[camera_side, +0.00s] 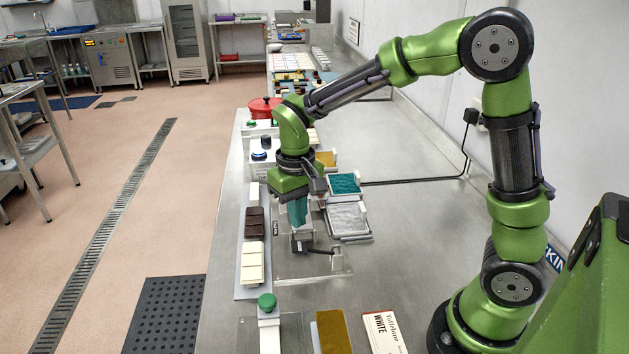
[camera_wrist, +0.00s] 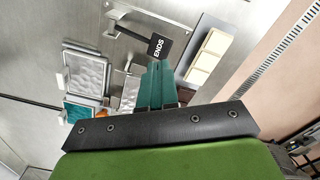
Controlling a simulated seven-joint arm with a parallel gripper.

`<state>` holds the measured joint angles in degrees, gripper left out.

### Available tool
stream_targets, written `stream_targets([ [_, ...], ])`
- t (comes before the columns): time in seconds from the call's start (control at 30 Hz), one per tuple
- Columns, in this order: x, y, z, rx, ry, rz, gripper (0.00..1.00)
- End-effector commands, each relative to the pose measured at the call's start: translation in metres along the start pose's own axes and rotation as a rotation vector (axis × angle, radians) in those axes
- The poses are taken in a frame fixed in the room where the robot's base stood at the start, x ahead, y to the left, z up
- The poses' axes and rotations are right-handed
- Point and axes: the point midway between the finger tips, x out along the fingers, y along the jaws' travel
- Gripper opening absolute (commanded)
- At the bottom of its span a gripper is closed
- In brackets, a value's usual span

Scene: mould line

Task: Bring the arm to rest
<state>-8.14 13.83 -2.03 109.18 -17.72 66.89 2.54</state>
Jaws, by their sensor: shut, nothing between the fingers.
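My gripper (camera_side: 297,222) hangs pointing down over the steel bench (camera_side: 408,260) in the side view. Its teal fingers are together with nothing between them. They also show in the wrist view (camera_wrist: 157,72), closed beside a black plate marked ENDS (camera_wrist: 160,47). In the side view the fingers are just left of a silver mould (camera_side: 347,219) and right of a strip with dark brown bars (camera_side: 254,224). I cannot tell how high the fingertips are above the bench. The arm is bent at the elbow and reaches out along the bench.
A teal-filled mould (camera_side: 343,183) lies behind the silver one. A cream bar (camera_side: 252,263), a green knob (camera_side: 267,302), a gold slab (camera_side: 332,332) and a WHITE card (camera_side: 384,332) are nearer. A red pot (camera_side: 263,107) stands farther back. The air above the bench's right part is clear.

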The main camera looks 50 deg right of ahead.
Motion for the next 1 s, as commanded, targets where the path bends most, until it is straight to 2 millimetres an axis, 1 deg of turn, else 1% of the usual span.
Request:
stream_targets([
  [0.07, 0.000, -0.001, -0.001, -0.005, 0.005, -0.002, 0.00],
  [0.13, 0.006, -0.001, 0.005, -0.009, -0.003, -0.012, 0.00],
  [0.17, 0.005, 0.000, 0.010, -0.011, 0.002, -0.021, 0.00],
  [0.27, -0.009, 0.003, 0.025, -0.006, 0.046, -0.069, 0.00],
  [0.5, -0.059, 0.020, 0.076, 0.033, 0.238, -0.215, 0.00],
  [0.6, -0.074, 0.028, 0.097, 0.050, 0.329, -0.267, 0.00],
  [0.7, -0.086, 0.034, 0.114, 0.066, 0.411, -0.309, 0.00],
  [0.83, -0.098, 0.040, 0.127, 0.081, 0.489, -0.343, 0.00],
  [1.0, -0.109, 0.044, 0.132, 0.088, 0.542, -0.358, 0.00],
])
